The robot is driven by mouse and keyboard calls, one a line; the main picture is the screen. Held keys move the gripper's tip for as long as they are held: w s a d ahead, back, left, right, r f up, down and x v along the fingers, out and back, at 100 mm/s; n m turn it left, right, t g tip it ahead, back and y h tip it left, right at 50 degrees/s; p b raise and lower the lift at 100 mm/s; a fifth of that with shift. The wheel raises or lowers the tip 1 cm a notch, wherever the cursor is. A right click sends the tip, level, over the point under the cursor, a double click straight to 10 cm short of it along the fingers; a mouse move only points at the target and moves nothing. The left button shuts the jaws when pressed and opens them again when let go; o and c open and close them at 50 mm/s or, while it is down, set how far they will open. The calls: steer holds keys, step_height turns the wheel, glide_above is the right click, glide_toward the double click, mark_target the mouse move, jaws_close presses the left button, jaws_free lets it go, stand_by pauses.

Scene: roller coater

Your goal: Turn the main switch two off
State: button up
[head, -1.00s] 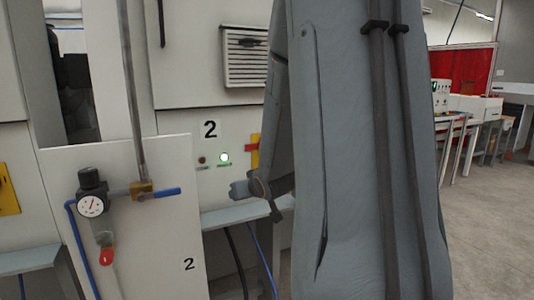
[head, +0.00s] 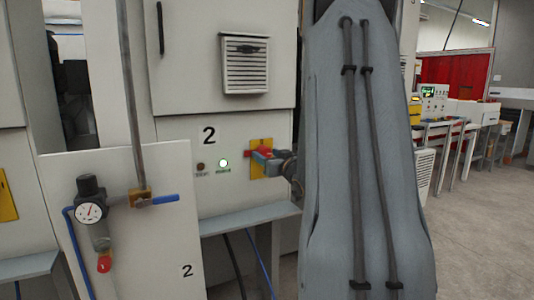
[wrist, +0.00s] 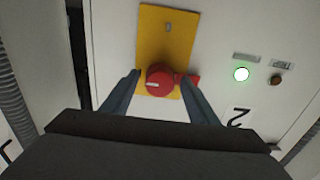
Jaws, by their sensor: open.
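The main switch two is a red rotary knob (wrist: 160,80) on a yellow plate (wrist: 168,34), on the grey cabinet marked 2. In the head view the red knob (head: 265,154) and yellow plate (head: 262,171) show just left of my arm. My gripper (wrist: 160,84) is open in the wrist view, with one finger on each side of the knob. I cannot tell whether the fingers touch it. In the head view my gripper (head: 268,159) is at the knob and partly covers the plate. A red part of the switch extends right in the wrist view, behind a finger.
A lit green lamp (head: 222,164) and a dark brown lamp (head: 200,166) sit left of the switch. A panel (head: 130,235) with a pressure gauge (head: 89,212) and blue-handled valve (head: 165,199) stands front left. A shelf (head: 247,217) runs below the switch. Open floor (head: 485,230) lies right.

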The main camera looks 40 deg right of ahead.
steer(key=shift+w+d, duration=0.1)
steer(key=shift+w, duration=0.45)
steer(key=c, duration=1)
steer(key=shift+c, duration=0.2)
